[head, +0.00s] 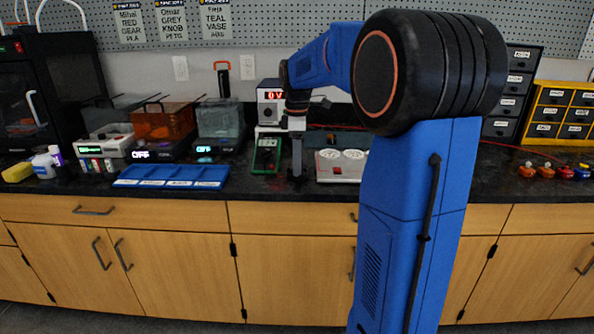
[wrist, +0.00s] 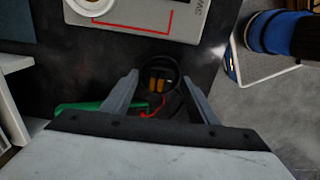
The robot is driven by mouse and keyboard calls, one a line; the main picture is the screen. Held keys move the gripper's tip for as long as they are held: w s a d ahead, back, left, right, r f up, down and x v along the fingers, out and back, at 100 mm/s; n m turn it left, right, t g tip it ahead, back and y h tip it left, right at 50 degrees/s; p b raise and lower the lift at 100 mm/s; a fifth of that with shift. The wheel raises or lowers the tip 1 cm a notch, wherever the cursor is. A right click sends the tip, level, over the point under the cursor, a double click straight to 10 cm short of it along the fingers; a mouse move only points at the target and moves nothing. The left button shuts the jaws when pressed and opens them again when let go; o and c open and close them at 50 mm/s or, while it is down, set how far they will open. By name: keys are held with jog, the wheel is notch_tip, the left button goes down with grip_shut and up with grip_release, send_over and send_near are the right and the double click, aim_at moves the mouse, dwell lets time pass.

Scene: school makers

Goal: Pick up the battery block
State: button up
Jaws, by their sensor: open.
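My gripper (wrist: 160,80) is open, with one finger on each side of a small dark block with orange-yellow stripes, which looks like the battery block (wrist: 159,86). A dark ring or loop surrounds it and a red wire (wrist: 154,110) lies on its near side. I cannot tell whether the fingers touch it. In the head view my gripper (head: 297,172) points straight down at the black counter, between the green multimeter and the grey dial panel. The block cannot be made out clearly there.
The green multimeter (head: 266,156) stands close on the left; the grey panel with two white dials (head: 341,166) is close on the right. A power supply (head: 270,97) reading "0V" stands behind. A blue tray (head: 172,176) lies further left. My arm hides part of the counter.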

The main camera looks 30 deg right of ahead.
jog(key=shift+c, duration=0.4)
jog(key=c, duration=1.2)
jog(key=shift+r, duration=0.15)
